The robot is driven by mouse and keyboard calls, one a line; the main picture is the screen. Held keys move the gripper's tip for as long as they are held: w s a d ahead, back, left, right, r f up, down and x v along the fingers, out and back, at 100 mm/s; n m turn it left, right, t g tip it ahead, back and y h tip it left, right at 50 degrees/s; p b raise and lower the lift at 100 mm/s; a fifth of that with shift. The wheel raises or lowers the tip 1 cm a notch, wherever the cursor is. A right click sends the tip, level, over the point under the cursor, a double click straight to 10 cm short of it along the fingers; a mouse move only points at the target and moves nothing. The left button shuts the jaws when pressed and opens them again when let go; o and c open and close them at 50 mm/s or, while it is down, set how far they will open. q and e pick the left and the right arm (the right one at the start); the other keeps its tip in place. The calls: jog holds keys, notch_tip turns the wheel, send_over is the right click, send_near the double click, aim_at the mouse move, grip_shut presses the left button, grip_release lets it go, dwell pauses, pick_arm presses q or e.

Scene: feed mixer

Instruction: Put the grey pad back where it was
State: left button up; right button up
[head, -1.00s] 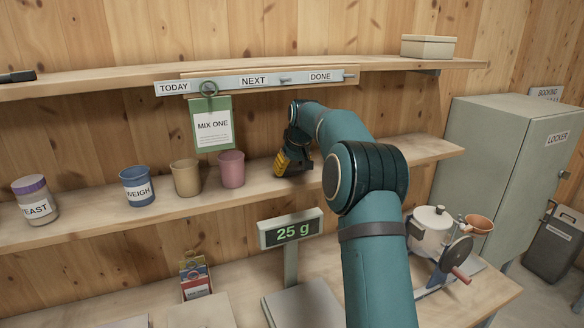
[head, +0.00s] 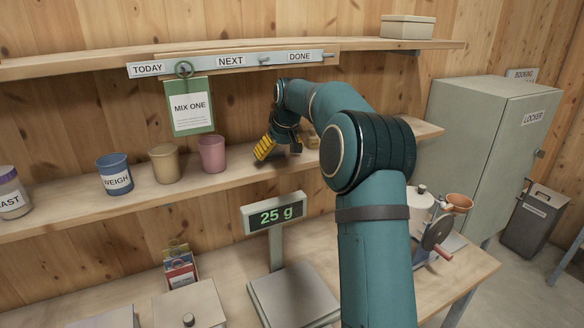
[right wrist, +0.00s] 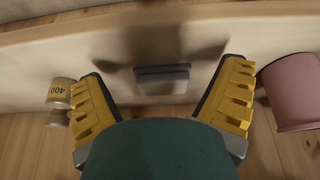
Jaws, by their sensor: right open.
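The grey pad (right wrist: 162,80) is a small dark grey block in the right wrist view. It lies ahead of the jaws, in the gap between the two fingers, apart from both. My right gripper (head: 268,149) is over the middle shelf (head: 232,178), to the right of the pink cup (head: 212,155). Its yellow fingers are spread and empty in the right wrist view (right wrist: 162,98). In the head view I cannot make out the pad; the gripper and arm cover that part of the shelf. My left gripper is not in view.
The pink cup stands close beside one finger in the right wrist view (right wrist: 294,92). A small brass-coloured piece marked 400 (right wrist: 59,94) is beside the other finger. Tan (head: 164,163) and blue (head: 115,174) cups stand further left. A scale display (head: 274,212) rises below the shelf.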

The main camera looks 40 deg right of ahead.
jog(key=s+a+b, duration=0.2)
jog(key=s, duration=0.6)
jog(key=shift+s+a, duration=0.25)
jog(key=shift+s, duration=0.1)
